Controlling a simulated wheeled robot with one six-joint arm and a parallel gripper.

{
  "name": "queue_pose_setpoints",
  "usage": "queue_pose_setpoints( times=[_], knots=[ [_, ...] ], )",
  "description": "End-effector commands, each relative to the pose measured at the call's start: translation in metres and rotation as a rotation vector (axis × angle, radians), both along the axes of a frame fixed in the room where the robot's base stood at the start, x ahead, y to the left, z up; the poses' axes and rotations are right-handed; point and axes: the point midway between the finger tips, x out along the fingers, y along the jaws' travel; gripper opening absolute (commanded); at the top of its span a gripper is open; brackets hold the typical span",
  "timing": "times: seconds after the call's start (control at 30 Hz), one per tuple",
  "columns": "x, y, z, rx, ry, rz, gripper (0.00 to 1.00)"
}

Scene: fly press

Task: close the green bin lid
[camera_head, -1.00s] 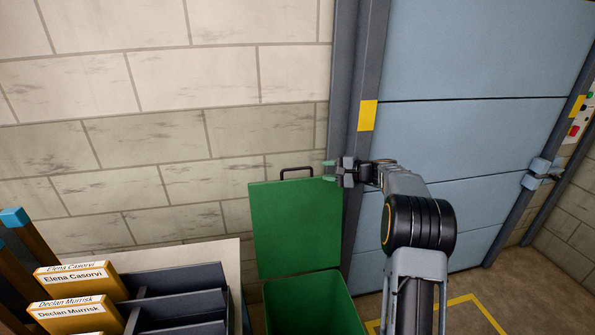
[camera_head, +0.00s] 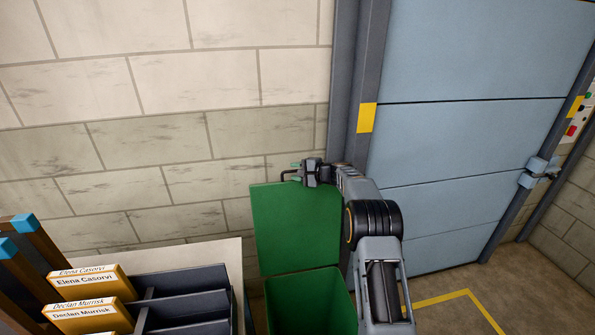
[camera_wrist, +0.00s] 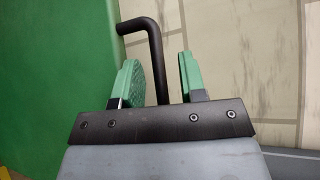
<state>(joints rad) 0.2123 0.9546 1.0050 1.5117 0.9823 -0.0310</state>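The green bin (camera_head: 312,303) stands with its green lid (camera_head: 297,226) raised upright against the wall side. The lid's dark bar handle (camera_head: 287,175) is on its top edge, partly hidden by my gripper (camera_head: 297,172). In the wrist view the handle (camera_wrist: 154,50) runs down between the two green-padded fingers of my gripper (camera_wrist: 160,80). The fingers are open, with gaps on both sides of the bar. The lid's green face (camera_wrist: 55,70) fills the left of the wrist view.
A dark sorter rack (camera_head: 180,295) with named yellow folders (camera_head: 90,285) stands left of the bin. A stone-block wall (camera_head: 160,100) is behind. A blue shutter door (camera_head: 460,150) and yellow floor marking (camera_head: 450,297) lie to the right.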

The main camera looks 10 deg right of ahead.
Motion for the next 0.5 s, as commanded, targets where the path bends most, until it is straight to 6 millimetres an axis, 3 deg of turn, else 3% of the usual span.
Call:
queue_pose_setpoints(
  times=[0.2,0.5],
  knots=[
    [0.0002,0.0001,-0.0004,0.0,0.0,0.0,0.38],
    [0.0,-0.0001,-0.0003,0.0,0.0,0.0,0.1]
  ],
)
